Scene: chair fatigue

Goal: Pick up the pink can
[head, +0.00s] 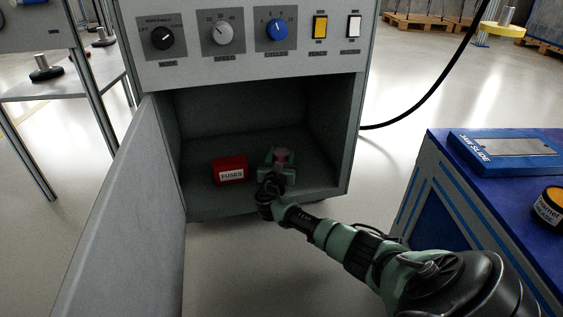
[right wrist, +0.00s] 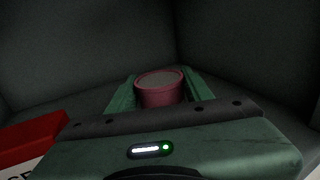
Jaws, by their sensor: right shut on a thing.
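The pink can (head: 282,155) is inside the open cabinet compartment, toward its right side. In the right wrist view the can (right wrist: 160,90) stands upright between the two green fingers, with its lower part hidden behind the gripper body. My right gripper (head: 281,160) reaches into the compartment and is shut on the can. Whether the can touches the compartment floor cannot be told. My left gripper is not in view.
A red fuses box (head: 230,171) sits left of the can on the compartment floor. The cabinet door (head: 112,215) stands open at the left. A knob panel (head: 245,35) is above the opening. A blue workbench (head: 440,160) stands at the right.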

